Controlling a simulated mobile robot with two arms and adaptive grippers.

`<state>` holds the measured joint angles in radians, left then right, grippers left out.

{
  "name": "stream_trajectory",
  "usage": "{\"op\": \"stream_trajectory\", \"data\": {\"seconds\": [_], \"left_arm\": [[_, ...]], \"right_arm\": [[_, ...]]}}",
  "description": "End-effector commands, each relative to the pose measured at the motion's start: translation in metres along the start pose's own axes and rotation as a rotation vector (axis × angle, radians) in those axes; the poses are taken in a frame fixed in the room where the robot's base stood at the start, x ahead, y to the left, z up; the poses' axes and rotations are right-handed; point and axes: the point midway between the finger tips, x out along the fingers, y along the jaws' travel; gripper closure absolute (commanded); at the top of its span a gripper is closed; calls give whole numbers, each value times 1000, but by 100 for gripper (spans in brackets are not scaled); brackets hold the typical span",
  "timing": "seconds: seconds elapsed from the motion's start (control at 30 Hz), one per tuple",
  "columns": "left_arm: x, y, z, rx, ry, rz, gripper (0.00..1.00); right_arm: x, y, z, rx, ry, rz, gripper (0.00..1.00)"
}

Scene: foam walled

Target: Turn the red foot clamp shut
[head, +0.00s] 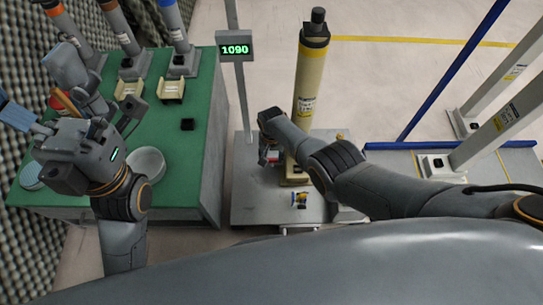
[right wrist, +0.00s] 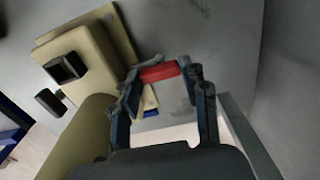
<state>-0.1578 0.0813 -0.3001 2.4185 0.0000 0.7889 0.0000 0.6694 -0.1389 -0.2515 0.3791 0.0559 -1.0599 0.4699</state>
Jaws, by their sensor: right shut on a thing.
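The red foot clamp shows as a short red bar (right wrist: 159,72) in the right wrist view, beside the beige foot of the post. My right gripper (right wrist: 163,85) has its two fingers at either end of the red bar and is shut on it. In the head view my right gripper (head: 269,156) is low at the left side of the beige post (head: 311,75), which stands upright on a grey plate (head: 250,205). The red part is mostly hidden there. My left gripper (head: 62,100) is above the green table; its finger opening is unclear.
A display (head: 235,48) reading 1090 stands behind the plate. A small yellow-and-blue item (head: 300,199) is on the plate's front. Leaning grey posts (head: 500,125) stand at right.

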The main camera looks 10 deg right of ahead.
Motion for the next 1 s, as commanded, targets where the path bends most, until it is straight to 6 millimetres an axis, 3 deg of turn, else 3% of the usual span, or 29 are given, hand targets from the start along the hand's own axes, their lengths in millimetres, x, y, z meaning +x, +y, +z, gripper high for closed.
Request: {"op": "stream_trajectory", "data": {"seconds": [0.07,0.1,0.2,0.67,1.0], "left_arm": [[0,0,0,0,0,0,14],[0,0,0,0,0,0,14],[0,0,0,0,-1,0,14],[1,0,0,1,3,4,14],[1,0,0,0,3,2,14]], "right_arm": [[0,0,1,3,-2,-1,87],[0,0,1,3,-2,-1,47],[0,0,1,2,-2,-1,32],[-4,-1,-1,1,1,-2,32],[-37,0,0,1,2,-3,32]]}}
